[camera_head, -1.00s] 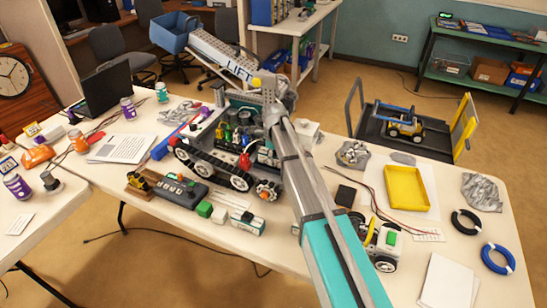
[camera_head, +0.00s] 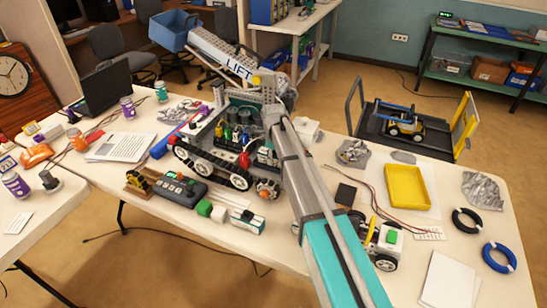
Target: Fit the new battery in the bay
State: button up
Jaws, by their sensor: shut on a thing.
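A tracked rover (camera_head: 212,164) with white wheels stands in the middle of the table, its open top showing red, green, blue and yellow parts. My arm reaches in from the lower right, and its wrist is over the rover's right end. My gripper (camera_head: 268,141) is low beside the wrist, mostly hidden by the arm and rover parts, and is shut on a teal and white block, the new battery (camera_head: 267,156). The bay and how the battery sits against it are hidden. A similar white and teal block (camera_head: 247,222) lies on the table in front of the rover.
A grey control box (camera_head: 178,189), a green block (camera_head: 204,208) and a small wheeled robot (camera_head: 384,246) stand near the front. A yellow tray (camera_head: 408,187), a black block (camera_head: 346,194) and cable coils (camera_head: 497,257) lie right. A LIFT panel (camera_head: 226,58) rises behind the rover.

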jog(key=shift+f+b, duration=0.25)
jog(key=shift+b, duration=0.05)
dwell(0.4)
jog(key=shift+s+f+b, duration=0.15)
jog(key=shift+s+b, duration=0.15)
dwell(0.9)
jog(key=o, duration=1.3)
jog(key=shift+w+f, duration=0.2)
jog(key=shift+o, duration=0.2)
jog(key=shift+r, duration=0.25)
jog(key=shift+w+r+p, duration=0.1)
jog(key=shift+r+p, duration=3.3)
jog(key=shift+p, duration=0.2)
